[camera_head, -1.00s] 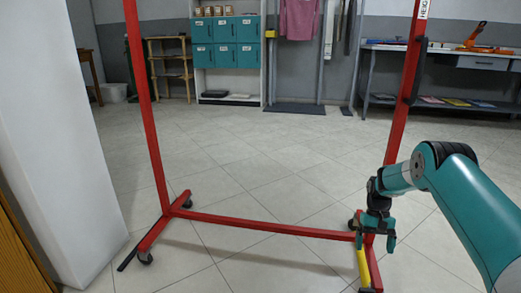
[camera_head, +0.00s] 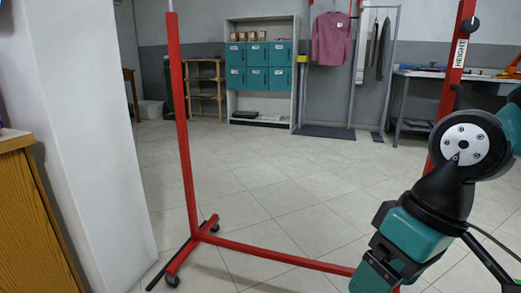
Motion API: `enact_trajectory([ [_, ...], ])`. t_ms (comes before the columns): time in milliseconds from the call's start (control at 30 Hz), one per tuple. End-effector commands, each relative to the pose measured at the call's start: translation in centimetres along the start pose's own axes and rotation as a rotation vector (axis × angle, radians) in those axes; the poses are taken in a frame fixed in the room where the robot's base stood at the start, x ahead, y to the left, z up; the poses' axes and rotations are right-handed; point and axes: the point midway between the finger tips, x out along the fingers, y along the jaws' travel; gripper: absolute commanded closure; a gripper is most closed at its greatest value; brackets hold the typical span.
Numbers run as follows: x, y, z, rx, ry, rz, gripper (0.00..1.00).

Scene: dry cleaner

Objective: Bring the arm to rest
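My arm fills the right side of the head view, bent at a round dark joint with a pale disc. Its teal and black end, with my gripper (camera_head: 378,275), hangs down at the bottom right, close to the camera. The fingers are not clear at the lower edge, so I cannot tell whether they are open or shut. No held object can be made out. The arm stands in front of the right part of a red wheeled rack frame (camera_head: 270,254) and hides its lower right corner.
A white pillar (camera_head: 85,140) and a wooden counter (camera_head: 35,215) stand close on the left. Teal lockers (camera_head: 258,65), a pink garment (camera_head: 331,38) on a rail and a workbench (camera_head: 420,85) line the back. The tiled floor between is clear.

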Motion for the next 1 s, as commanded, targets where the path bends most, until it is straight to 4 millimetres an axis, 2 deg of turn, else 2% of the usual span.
enact_trajectory([
  [33, -0.5, -1.3, 1.3, -0.029, 0.014, -0.008, 0.11],
  [167, -1.0, -4.0, 4.1, -0.09, 0.044, -0.034, 0.11],
  [200, -2.5, -4.2, 3.5, -0.082, 0.041, -0.032, 0.11],
  [467, -8.6, -5.8, 2.4, -0.079, 0.038, -0.032, 0.11],
  [567, -11.7, -6.7, 1.9, -0.079, 0.038, -0.032, 0.11],
  [1000, -27.8, -11.3, -0.6, -0.078, 0.038, -0.031, 0.11],
])
